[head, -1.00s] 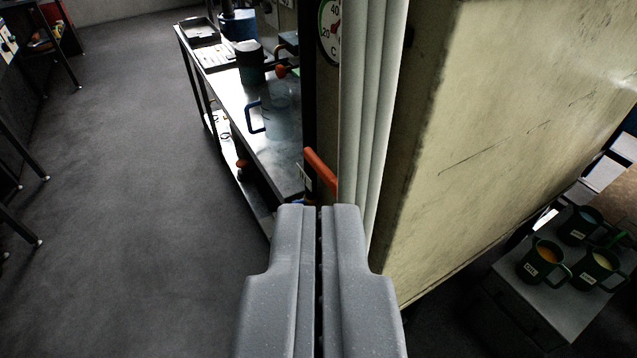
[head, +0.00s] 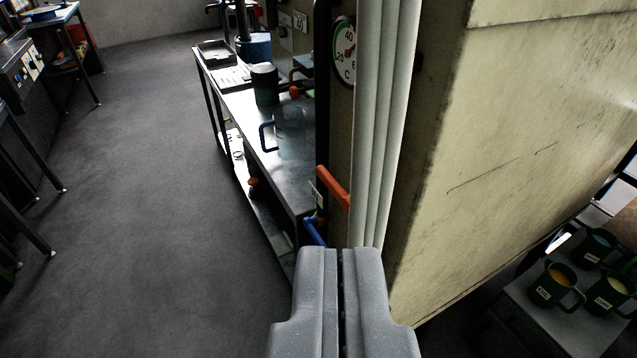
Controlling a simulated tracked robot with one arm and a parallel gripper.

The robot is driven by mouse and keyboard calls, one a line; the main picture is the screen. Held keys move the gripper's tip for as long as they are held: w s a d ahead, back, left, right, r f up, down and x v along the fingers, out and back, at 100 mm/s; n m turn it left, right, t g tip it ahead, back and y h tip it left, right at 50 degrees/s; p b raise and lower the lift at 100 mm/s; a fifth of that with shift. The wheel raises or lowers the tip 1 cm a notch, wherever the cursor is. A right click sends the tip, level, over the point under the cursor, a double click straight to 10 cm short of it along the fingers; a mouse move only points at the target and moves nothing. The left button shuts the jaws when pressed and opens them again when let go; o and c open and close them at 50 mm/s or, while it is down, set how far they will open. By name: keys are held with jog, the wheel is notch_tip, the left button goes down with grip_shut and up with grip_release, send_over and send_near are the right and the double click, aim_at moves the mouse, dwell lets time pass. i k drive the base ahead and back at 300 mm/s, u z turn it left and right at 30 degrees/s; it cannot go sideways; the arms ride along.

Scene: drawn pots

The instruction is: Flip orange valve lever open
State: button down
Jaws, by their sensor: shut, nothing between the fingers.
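The orange valve lever (head: 332,188) shows in the head view beside the white vertical pipes, slanting down to the right, its right end partly hidden by the pipes. A blue lever (head: 313,232) is just below it, next to a small white label. My gripper (head: 340,252) is shut and empty, its fingertips below the orange lever in the picture and apart from it. The lower end of the blue lever is close to my left fingertip in the picture; I cannot tell whether they touch.
White pipes (head: 382,120) and a large cream wall panel (head: 515,130) stand right of the levers. A round gauge (head: 347,52) is above. Several mugs sit lower right. The floor at left is clear.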

aim_at(334, 187)
jog(key=u, duration=0.55)
jog(key=k, duration=1.25)
jog(key=u, duration=0.95)
jog(key=i, duration=1.15)
jog(key=z, duration=0.3)
jog(key=i, duration=1.15)
jog(key=z, duration=0.95)
